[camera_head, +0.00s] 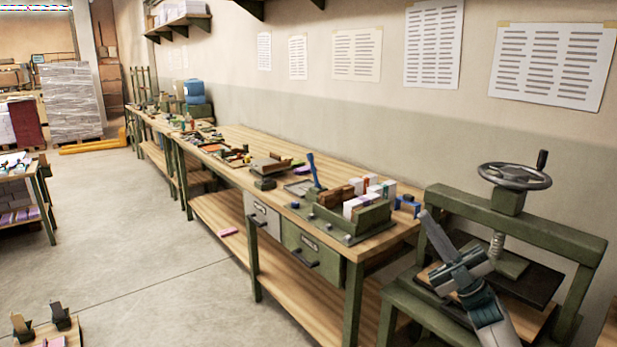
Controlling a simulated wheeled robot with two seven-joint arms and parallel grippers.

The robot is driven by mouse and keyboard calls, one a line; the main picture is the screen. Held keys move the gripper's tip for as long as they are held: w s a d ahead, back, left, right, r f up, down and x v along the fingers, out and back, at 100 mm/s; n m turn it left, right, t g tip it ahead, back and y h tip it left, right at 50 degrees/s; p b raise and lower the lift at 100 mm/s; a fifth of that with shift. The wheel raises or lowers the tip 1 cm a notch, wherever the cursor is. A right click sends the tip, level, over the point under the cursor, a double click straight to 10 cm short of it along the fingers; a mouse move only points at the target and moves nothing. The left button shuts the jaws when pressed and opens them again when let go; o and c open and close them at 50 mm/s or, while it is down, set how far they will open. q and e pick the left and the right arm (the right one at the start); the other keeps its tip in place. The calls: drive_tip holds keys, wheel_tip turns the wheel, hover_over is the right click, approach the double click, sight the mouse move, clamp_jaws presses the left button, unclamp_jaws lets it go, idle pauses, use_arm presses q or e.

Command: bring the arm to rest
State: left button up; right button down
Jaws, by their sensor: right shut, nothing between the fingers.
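My right gripper (426,218) is at the lower right, its arm coming up from the bottom edge. Its fingers are shut with nothing between them and point up and to the left. It shows in front of the green screw press (525,227) and just right of the near end of the workbench. I cannot tell whether it touches the press. My left gripper is not in view.
A long wooden workbench (235,141) with green legs runs along the wall, carrying tools, small boxes and a green block holder (345,218). A handwheel (514,176) tops the press. The concrete floor (130,235) left of the bench is largely clear.

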drive_tip(key=w+d+f+m+t+h, duration=0.4)
drive_tip(key=w+d+f+m+h, duration=1.1)
drive_tip(key=m+h, duration=0.85)
drive_tip(key=s+a+f+g, duration=0.15)
drive_tip(key=s+f, duration=0.25)
drive_tip(key=f, duration=0.8)
drive_tip(key=s+a+f+g, duration=0.1)
drive_tip(key=s+f+g, duration=0.3)
drive_tip(key=f, duration=0.9)
drive_tip(key=s+a+f+g, duration=0.15)
drive_tip(key=s+f, duration=0.35)
drive_tip(key=f, duration=0.7)
drive_tip(key=s+a+f+g, duration=0.2)
drive_tip(key=s+a+f, duration=0.1)
drive_tip(key=s+f, duration=1)
drive_tip(key=s+a+f+g, duration=0.2)
drive_tip(key=s+f+g, duration=0.1)
drive_tip(key=s+f, duration=1)
drive_tip(key=s+a+f+g, duration=0.2)
drive_tip(key=s+f, duration=0.2)
drive_tip(key=s, duration=0.9)
drive_tip(key=s+a+f+g, duration=0.2)
drive_tip(key=s+f, duration=0.2)
drive_tip(key=s, duration=0.9)
drive_tip(key=s+a+f+g, duration=0.1)
drive_tip(key=s+f, duration=0.3)
drive_tip(key=s, duration=1)
drive_tip(key=shift+a+f+g, duration=0.2)
drive_tip(key=shift+a+g, duration=0.2)
drive_tip(key=shift+a, duration=0.5)
